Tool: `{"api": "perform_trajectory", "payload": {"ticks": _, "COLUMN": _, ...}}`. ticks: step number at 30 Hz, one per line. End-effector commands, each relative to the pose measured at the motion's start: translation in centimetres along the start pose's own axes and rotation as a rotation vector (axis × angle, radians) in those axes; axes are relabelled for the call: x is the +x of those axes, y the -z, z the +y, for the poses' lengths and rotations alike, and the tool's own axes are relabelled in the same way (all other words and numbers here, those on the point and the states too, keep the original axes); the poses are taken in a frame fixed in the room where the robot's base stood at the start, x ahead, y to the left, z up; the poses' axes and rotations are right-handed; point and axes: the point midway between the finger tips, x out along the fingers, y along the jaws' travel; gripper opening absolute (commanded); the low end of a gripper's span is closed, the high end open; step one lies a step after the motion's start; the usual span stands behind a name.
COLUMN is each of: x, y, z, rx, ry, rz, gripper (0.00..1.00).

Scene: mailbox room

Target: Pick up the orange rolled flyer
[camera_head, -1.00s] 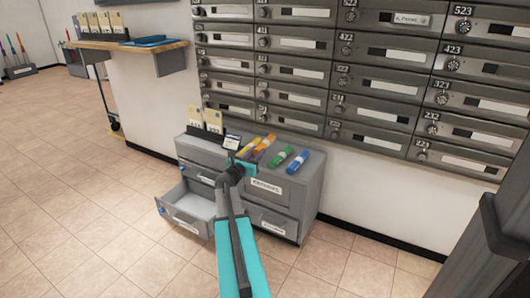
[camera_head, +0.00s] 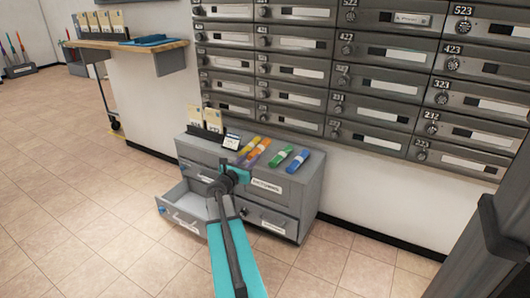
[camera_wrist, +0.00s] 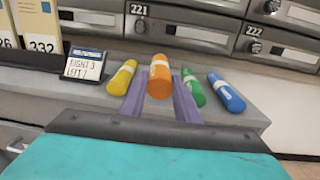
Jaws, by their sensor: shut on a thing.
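The orange rolled flyer (camera_wrist: 160,72), with a white label band, is between the two purple fingers of my gripper (camera_wrist: 160,98) in the wrist view. The fingers are shut on it, and its far end sticks out beyond them. In the head view the orange flyer (camera_head: 263,146) shows just past my gripper (camera_head: 251,160), over the grey cabinet top (camera_head: 302,172). I cannot tell whether it clears the surface. Its near end is partly hidden by the gripper.
A yellow flyer (camera_wrist: 121,78) lies left; green (camera_wrist: 193,87) and blue (camera_wrist: 226,92) flyers lie right. A small sign (camera_wrist: 85,65) and numbered cards (camera_wrist: 40,28) stand left. An open drawer (camera_head: 185,207) juts out below. Mailboxes (camera_head: 350,75) line the wall behind.

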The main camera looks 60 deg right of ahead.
Motion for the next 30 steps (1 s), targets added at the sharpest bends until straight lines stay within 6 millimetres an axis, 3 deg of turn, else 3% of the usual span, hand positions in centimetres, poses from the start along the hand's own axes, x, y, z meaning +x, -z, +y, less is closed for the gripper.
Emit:
{"api": "perform_trajectory", "payload": {"ticks": 10, "x": -2.6, "y": -0.1, "z": 0.0, "rx": 0.001, "ry": 0.0, "rz": 0.0, "gripper": 0.07}}
{"api": "perform_trajectory", "payload": {"ticks": 23, "x": -2.5, "y": 0.0, "z": 0.0, "rx": 0.001, "ry": 0.001, "rz": 0.0, "gripper": 0.07}}
{"api": "perform_trajectory", "payload": {"ticks": 30, "x": -1.2, "y": 0.0, "z": 0.1, "rx": 0.0, "ry": 0.001, "rz": -0.001, "gripper": 0.07}}
